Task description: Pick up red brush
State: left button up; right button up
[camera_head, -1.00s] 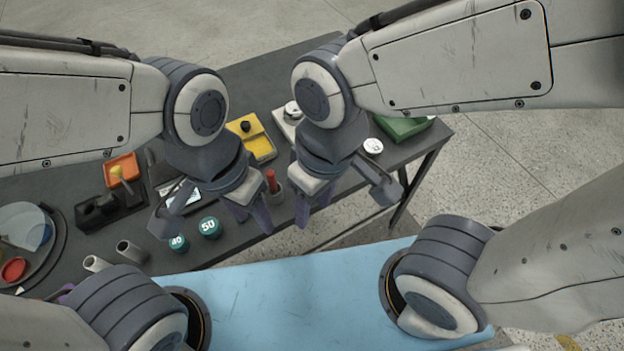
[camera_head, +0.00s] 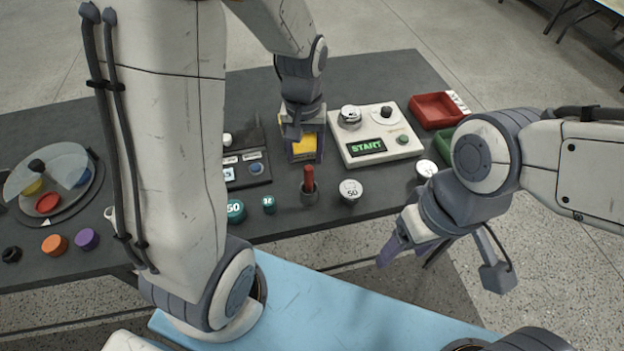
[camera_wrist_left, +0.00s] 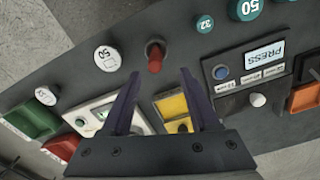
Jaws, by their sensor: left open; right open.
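The red brush (camera_head: 309,180) stands upright near the front edge of the dark table, with a dark base. It also shows in the left wrist view (camera_wrist_left: 155,60), just beyond and between the fingertips. My left gripper (camera_head: 305,156) is open and empty above the table, behind the brush in the head view, over a yellow item. Its two purple fingers also show in the left wrist view (camera_wrist_left: 160,75). My right gripper (camera_head: 400,246) is open and empty, off the table's front edge to the right of the brush.
A white weight (camera_head: 350,190) stands close right of the brush. Teal weights (camera_head: 235,211) stand to its left. Behind are a START box (camera_head: 368,146), a red tray (camera_head: 437,110) and a dark panel (camera_head: 247,168). A round dial plate (camera_head: 60,185) is at far left.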

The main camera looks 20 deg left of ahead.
aim_at(309, 179)
pick_arm(q)
jog(key=f, duration=0.9)
jog(key=shift+d+f, duration=0.25)
jog(key=shift+d, duration=0.15)
grip_shut()
